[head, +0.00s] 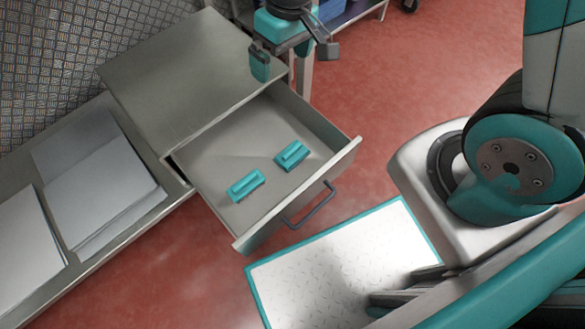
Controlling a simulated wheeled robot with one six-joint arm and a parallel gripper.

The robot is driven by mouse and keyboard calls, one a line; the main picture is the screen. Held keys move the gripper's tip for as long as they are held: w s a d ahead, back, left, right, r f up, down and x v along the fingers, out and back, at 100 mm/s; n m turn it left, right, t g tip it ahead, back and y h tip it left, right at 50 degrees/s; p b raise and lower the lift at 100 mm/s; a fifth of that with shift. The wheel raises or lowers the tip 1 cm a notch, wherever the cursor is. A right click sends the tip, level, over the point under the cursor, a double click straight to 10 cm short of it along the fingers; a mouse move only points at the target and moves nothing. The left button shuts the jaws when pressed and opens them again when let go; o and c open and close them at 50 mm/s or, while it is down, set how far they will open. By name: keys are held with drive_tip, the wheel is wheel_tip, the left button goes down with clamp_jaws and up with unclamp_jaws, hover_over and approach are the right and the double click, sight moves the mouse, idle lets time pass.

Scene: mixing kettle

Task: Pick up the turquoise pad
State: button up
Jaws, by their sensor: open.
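Two turquoise pads lie apart on the floor of an open drawer (211,158). My gripper (292,58) is at the top of the view, above and beyond the drawer's far right corner. Its jaws are open, with nothing seen between them. It is apart from both pads.
The drawer front has a dark handle (310,205). A metal cabinet top (185,85) stands behind the drawer. White sheets (100,195) lie on a bench at left. A shelf (352,12) stands behind my gripper. Red floor is open at right.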

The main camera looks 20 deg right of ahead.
drive_tip(key=w+d+f+h+b, duration=0.15)
drive_tip(key=f+b, duration=0.35)
drive_tip(key=f, duration=0.7)
drive_tip(key=w+d+f+b, duration=0.15)
drive_tip(key=f+b, duration=0.45)
drive_tip(key=f, duration=0.6)
drive_tip(key=b, duration=0.7)
hover_over(292, 149)
drive_tip(key=f, duration=1.1)
drive_tip(key=shift+w+a, duration=0.1)
drive_tip(key=shift+a, duration=0.15)
drive_tip(key=f+b, duration=0.1)
drive_tip(key=f, duration=0.1)
drive_tip(key=f+b, duration=0.3)
drive_tip(key=f, duration=0.1)
drive_tip(key=shift+d+b, duration=0.25)
drive_tip(key=shift+b, duration=0.15)
drive_tip(key=shift+r, duration=0.15)
drive_tip(key=c, duration=0.9)
